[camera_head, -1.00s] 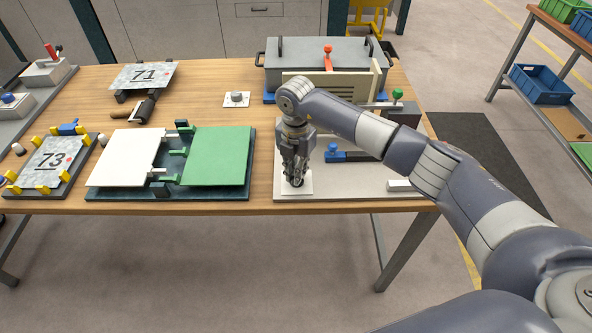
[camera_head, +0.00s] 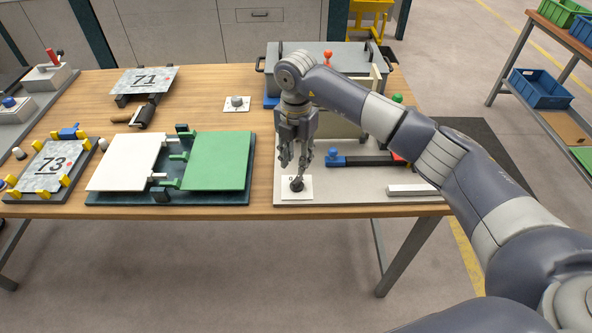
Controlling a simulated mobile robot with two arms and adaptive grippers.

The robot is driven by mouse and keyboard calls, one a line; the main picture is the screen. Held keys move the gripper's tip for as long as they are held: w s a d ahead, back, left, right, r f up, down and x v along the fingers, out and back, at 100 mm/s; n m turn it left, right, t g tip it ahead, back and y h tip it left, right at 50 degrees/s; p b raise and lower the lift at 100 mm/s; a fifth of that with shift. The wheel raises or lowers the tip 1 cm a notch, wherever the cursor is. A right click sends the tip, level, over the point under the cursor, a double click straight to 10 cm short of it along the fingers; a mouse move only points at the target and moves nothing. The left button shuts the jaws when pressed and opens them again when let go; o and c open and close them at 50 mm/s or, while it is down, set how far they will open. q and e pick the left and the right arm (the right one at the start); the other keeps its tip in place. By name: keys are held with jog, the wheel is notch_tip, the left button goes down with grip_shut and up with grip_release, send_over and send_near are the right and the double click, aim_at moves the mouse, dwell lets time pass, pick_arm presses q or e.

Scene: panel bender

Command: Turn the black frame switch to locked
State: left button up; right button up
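The black frame switch (camera_head: 296,185) is a small black knob on a white square plate (camera_head: 304,194), at the front left corner of the light grey board on the table. A small mark shows on the plate beside the knob; I cannot read which way the knob points. My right gripper (camera_head: 294,165) hangs fingers-down just above and behind the knob. Its fingers are spread with a gap between them and hold nothing. The fingertips look apart from the knob, though one is close to it. My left gripper is out of view.
A blue-and-black handled bar (camera_head: 360,160) and a pale bar (camera_head: 412,190) lie right of the switch. A grey lidded box (camera_head: 350,57) stands behind. The green panel (camera_head: 218,160) on its dark fixture is to the left. A grey knob on a white plate (camera_head: 237,103) sits farther back.

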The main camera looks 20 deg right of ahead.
notch_tip(320, 180, up, 5)
jog(key=shift+r, duration=0.1)
dwell(0.5)
